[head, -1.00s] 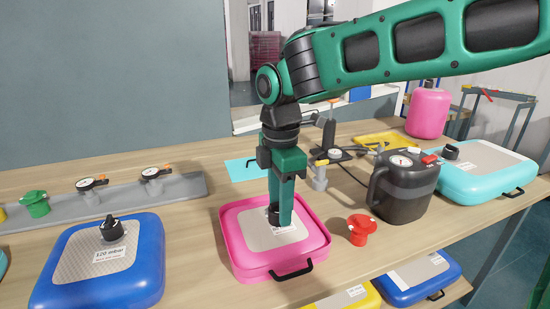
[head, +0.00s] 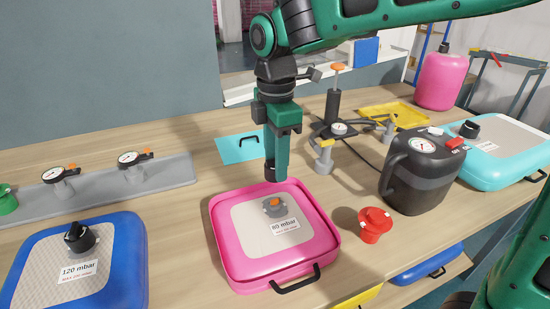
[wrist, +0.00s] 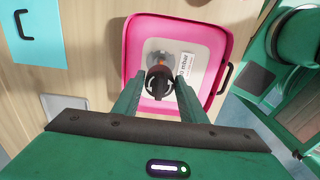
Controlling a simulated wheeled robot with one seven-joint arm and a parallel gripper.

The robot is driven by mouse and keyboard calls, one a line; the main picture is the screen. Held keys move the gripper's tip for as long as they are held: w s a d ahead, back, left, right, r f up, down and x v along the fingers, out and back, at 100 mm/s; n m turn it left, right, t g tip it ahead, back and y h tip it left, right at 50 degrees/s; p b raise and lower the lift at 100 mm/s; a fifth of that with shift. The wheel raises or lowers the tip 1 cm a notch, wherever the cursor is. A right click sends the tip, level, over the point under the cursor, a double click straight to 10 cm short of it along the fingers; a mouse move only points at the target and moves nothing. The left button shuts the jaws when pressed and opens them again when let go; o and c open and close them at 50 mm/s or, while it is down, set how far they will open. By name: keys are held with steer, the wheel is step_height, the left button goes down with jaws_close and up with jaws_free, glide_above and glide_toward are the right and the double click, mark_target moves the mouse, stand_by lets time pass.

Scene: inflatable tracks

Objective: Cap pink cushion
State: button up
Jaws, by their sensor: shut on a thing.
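The pink cushion (head: 222,243) lies flat on the workbench, with a grey top panel and an "80 mbar" label. Its valve (head: 274,207) is uncovered and shows an orange centre with a grey ring. My gripper (head: 277,172) is above the far part of the cushion. It is shut on a black cap (wrist: 158,83), which also shows at the fingertips in the head view (head: 270,173). The cap is clear of the valve. In the wrist view the cap partly hides the valve.
A blue cushion (head: 35,282) with a black cap is at left. A red fitting (head: 374,226) and a dark pump (head: 418,185) stand at right. A turquoise cushion (head: 500,176) is farther right. A gauge stand (head: 333,128) stands behind.

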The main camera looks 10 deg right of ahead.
steer(key=shift+f, duration=2.9)
steer(key=shift+s, duration=0.15)
steer(key=shift+f, duration=2)
steer(key=n, duration=0.4)
steer(key=shift+n, duration=0.6)
